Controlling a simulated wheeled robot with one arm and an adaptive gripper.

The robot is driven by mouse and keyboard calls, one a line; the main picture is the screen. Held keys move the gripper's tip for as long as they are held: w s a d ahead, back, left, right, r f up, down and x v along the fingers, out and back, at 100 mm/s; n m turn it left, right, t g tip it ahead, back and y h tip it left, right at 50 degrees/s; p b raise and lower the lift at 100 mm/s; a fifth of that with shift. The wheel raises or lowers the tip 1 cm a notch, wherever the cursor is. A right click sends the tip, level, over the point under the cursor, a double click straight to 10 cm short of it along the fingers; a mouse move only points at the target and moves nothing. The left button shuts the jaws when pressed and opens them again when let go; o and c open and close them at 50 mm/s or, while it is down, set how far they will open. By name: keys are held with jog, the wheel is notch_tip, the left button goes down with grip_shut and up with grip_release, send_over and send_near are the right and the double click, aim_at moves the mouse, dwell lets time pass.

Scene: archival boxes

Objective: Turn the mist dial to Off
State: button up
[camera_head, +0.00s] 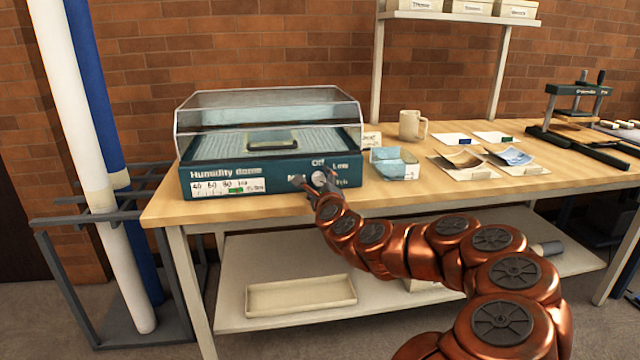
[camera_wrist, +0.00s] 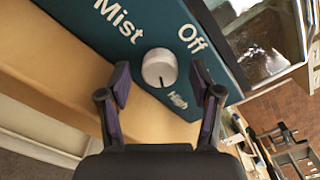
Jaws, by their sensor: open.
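The mist dial (camera_wrist: 159,66) is a round, light grey knob on the teal front panel of the humidity dome (camera_head: 228,178). In the wrist view "Off" is printed above right of it, "High" below right and "Mist" at upper left. A small dark mark on the knob's lower edge appears to point roughly toward "High". The dial also shows small in the head view (camera_head: 319,177). My gripper (camera_wrist: 160,84) is open, with one finger on each side of the dial; I cannot tell whether either touches it. In the head view my gripper (camera_head: 315,184) partly covers the panel's print.
The dome's clear lid (camera_head: 265,105) is closed over a tray. A press (camera_head: 575,115) stands at far right.

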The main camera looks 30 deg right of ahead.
jog(key=c, duration=1.1)
jog(key=shift+c, duration=0.2)
jog(key=n+b, duration=0.1)
jog(key=n, duration=0.4)
jog(key=shift+n+b, duration=0.4)
jog(key=n+b, duration=0.1)
jog(key=n, duration=1.1)
jog(key=shift+n, duration=0.3)
jog(key=n, duration=0.5)
jog(key=shift+f, duration=0.1)
jog(key=shift+n, duration=0.3)
